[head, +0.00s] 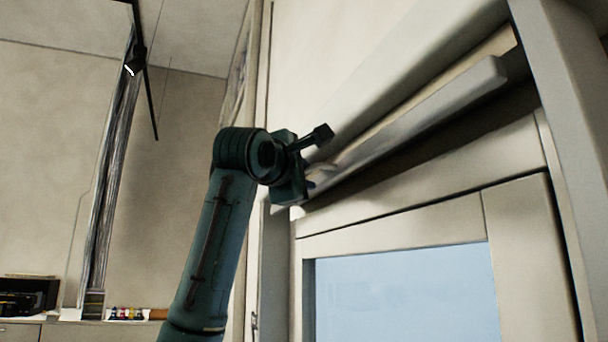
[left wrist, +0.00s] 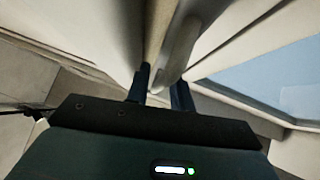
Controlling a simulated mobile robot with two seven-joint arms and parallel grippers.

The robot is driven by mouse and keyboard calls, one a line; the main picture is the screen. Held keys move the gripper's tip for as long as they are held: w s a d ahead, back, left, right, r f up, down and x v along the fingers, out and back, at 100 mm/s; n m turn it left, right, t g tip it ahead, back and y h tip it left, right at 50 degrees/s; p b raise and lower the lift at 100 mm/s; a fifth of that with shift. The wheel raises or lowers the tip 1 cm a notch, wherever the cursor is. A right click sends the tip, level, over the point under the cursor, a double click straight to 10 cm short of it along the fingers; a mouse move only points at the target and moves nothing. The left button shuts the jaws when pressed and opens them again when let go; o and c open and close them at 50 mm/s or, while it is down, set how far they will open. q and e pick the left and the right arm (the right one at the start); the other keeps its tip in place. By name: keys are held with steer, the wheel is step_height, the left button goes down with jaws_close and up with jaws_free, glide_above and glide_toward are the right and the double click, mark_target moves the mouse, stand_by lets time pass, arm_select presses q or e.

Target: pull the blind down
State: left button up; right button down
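The blind's long pale bottom bar (head: 425,105) runs slantwise along the top of the window in the head view, with the blind raised. My left gripper (head: 318,178) is at the bar's left end. In the left wrist view the bar (left wrist: 178,50) runs down toward the space between the two dark fingers of my left gripper (left wrist: 162,90). The fingers stand apart, and I see no clear contact with the bar. My right gripper is in neither view.
The window's pale frame (head: 390,228) and blue pane (head: 405,295) lie below the bar. A thick pale post (head: 565,120) stands at the right. At the far left are a counter with small items and a tall narrow hanging (head: 105,180).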

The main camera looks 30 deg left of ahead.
arm_select(q)
jaws_close()
steer(key=shift+f, duration=0.1)
